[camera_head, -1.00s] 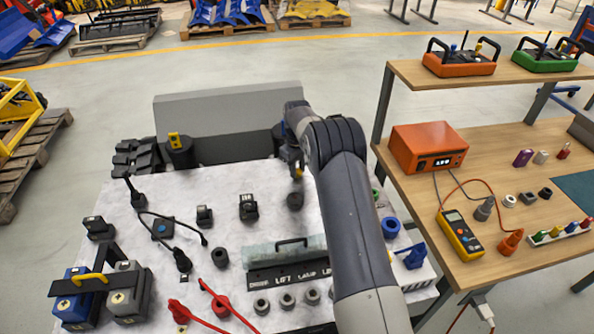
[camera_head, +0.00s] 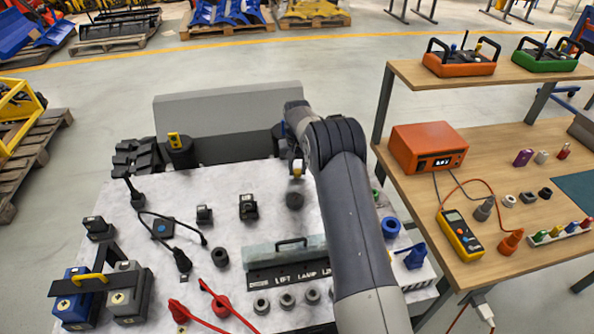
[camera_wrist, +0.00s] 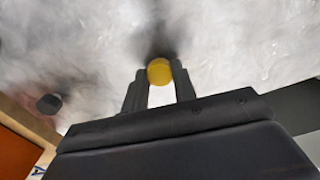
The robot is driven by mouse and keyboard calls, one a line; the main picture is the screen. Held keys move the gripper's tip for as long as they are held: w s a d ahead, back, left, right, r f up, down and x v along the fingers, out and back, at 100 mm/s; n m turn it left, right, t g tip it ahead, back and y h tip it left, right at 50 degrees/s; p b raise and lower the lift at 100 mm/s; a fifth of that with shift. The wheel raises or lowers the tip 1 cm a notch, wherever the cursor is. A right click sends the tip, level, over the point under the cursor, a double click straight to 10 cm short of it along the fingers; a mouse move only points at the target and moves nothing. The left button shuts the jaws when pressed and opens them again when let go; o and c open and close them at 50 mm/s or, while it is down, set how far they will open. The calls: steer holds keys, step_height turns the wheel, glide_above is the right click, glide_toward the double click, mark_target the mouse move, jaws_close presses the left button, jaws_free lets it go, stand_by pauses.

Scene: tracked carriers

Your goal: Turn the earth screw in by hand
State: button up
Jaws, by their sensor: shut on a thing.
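The earth screw appears as a round yellow head (camera_wrist: 159,71) between my fingertips in the wrist view. It lies against the pale mottled panel, with a dark shadow behind it. My gripper (camera_wrist: 160,88) is shut on it, one dark finger on each side. In the head view my gripper (camera_head: 297,168) is at the far part of the panel (camera_head: 225,205), with a small yellow spot at its tip. The screw's shank is hidden, so I cannot tell how deep it sits.
A dark round knob (camera_head: 295,200) stands just in front of my gripper. Black switches (camera_head: 248,207), a clear-covered bar with a handle (camera_head: 288,262) and red clamps (camera_head: 215,300) are on the panel. A wooden bench (camera_head: 530,225) with an orange box (camera_head: 428,147) stands right.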

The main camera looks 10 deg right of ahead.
steer(key=m, duration=0.9)
steer(key=shift+r+m, duration=0.1)
steer(key=shift+m, duration=0.2)
steer(key=o, duration=0.8)
